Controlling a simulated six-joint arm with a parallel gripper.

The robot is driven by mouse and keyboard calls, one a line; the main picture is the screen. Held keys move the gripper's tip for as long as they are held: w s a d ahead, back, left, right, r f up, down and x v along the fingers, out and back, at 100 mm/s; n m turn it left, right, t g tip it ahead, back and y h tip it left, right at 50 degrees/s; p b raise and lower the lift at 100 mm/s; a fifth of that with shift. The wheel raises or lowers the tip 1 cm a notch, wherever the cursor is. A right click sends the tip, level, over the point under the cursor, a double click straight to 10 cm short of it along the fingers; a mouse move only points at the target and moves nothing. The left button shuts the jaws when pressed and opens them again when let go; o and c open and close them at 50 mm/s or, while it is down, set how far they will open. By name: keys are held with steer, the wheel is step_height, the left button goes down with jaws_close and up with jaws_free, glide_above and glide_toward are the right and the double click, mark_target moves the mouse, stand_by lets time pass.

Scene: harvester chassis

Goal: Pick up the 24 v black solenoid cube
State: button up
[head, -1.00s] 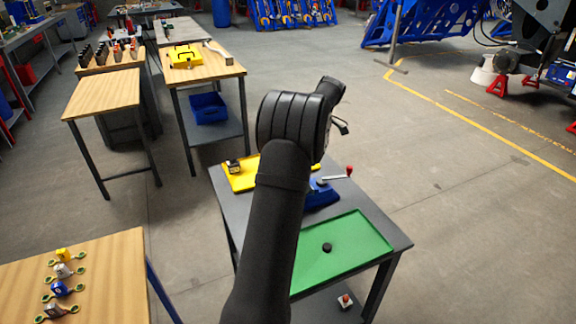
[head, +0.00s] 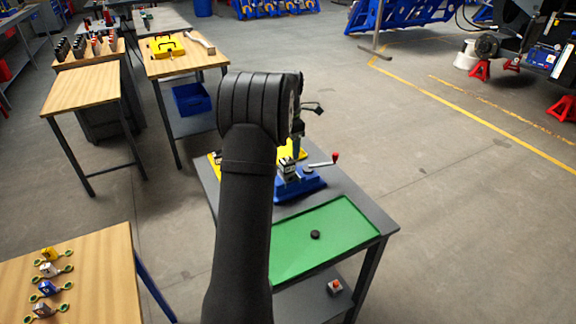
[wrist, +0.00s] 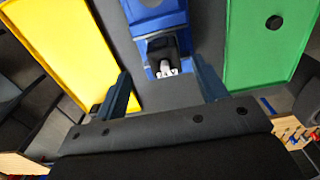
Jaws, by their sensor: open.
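A small dark block with a pale face (head: 288,168) sits at the blue vise (head: 300,186) on the middle table. In the wrist view the vise (wrist: 142,12) holds a dark piece with a white part (wrist: 166,68); I cannot read a label. My gripper (wrist: 162,88) is open and empty, its two blue fingers spread on either side of the vise end. In the head view my arm partly hides it above the vise. Another dark-topped block (head: 42,309) stands on the lower-left wooden table, in a row with blue, white and yellow blocks.
The yellow tray (wrist: 55,50) lies left of the vise, mostly behind my arm in the head view. The green tray (head: 335,222) with a black disc (head: 315,234) lies to the right. The vise's red-knobbed lever (head: 335,157) sticks out. Open floor lies right of the table.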

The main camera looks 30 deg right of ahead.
mark_target(288, 159)
steer(key=shift+s+a+f, duration=0.1)
steer(key=shift+a+f, duration=0.1)
steer(key=shift+f, duration=1.35)
steer(key=shift+s+a+f, duration=0.1)
steer(key=shift+a+f, duration=0.05)
steer(key=shift+f, duration=1.4)
steer(key=shift+c, duration=0.4)
steer(key=shift+r, duration=0.1)
steer(key=c, duration=1.1)
